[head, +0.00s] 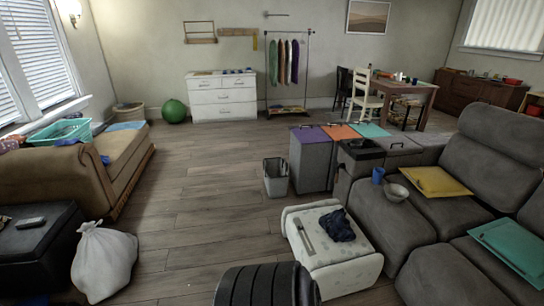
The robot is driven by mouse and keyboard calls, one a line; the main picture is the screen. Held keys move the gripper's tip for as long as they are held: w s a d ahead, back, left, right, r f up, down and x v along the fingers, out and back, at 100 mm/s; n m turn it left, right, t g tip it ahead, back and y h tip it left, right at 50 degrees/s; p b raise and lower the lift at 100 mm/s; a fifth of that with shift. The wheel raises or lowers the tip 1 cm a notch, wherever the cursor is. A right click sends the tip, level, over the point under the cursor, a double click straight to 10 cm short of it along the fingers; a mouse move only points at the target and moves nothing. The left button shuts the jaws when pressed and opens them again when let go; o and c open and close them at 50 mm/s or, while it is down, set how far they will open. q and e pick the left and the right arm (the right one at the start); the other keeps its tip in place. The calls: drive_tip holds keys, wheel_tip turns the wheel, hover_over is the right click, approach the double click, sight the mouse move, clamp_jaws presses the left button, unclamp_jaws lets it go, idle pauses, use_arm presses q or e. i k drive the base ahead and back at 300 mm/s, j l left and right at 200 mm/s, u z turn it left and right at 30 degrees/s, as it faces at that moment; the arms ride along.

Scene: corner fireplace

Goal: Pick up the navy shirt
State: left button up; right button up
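The navy shirt (337,226) lies crumpled in a small heap on top of a white patterned ottoman (345,265), toward its right back side. Nothing touches the shirt apart from the ottoman top. A long narrow grey item (303,234) lies on the ottoman to the left of the shirt. Neither of my grippers shows in the head view, so I cannot see how they stand.
A grey sectional sofa (455,215) stands close on the right of the ottoman. A grey bin (275,177) stands behind it. A white bag (103,260) sits on the floor at left.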

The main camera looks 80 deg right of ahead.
sight(335, 223)
drive_tip(key=z, duration=3.5)
drive_tip(key=i+z, duration=0.45)
drive_tip(key=i, duration=0.6)
